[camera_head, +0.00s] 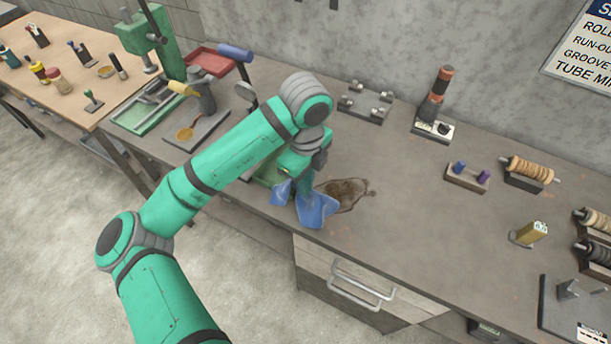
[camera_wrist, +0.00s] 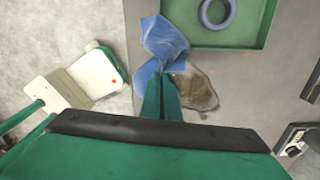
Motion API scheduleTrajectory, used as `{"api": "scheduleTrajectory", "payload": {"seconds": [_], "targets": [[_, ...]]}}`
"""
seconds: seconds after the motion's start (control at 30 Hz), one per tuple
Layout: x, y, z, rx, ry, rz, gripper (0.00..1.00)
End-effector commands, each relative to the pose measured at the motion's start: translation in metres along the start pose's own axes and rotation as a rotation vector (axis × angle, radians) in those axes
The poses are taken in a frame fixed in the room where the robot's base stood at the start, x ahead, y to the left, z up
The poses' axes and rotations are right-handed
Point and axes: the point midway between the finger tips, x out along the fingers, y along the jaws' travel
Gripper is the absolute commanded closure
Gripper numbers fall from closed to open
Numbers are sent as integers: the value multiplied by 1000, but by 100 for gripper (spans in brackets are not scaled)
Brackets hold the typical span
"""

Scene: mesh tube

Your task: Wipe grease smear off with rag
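The blue rag (camera_head: 316,208) hangs in loose folds from my gripper at the front edge of the workbench. It also shows in the wrist view (camera_wrist: 165,42), bunched at the fingertips. My gripper (camera_wrist: 162,78) has its green fingers close together on the rag; the exact pinch point is hidden by cloth. The brown grease smear (camera_head: 343,192) lies on the bench top just right of the rag, with a thin tail toward the right. In the wrist view the smear (camera_wrist: 200,92) is right beside the fingers. Whether the rag touches the bench is unclear.
A green tray (camera_wrist: 262,25) holding a blue ring (camera_wrist: 217,10) is close to the rag. A small rack (camera_head: 366,103) and an orange-and-black tool (camera_head: 435,108) stand toward the wall. A drawer handle (camera_head: 361,288) juts below the front edge.

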Motion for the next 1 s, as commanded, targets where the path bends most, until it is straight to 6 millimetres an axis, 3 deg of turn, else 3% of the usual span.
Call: {"api": "scheduleTrajectory", "payload": {"seconds": [0.43, 0.8, 0.87, 1.0], "targets": [[45, 0, 0, -2, 2, 0, 100], [52, 0, 0, -1, 0, 0, 100], [52, 0, 0, -1, 0, 0, 89], [52, 0, 0, -1, 0, 0, 55]]}}
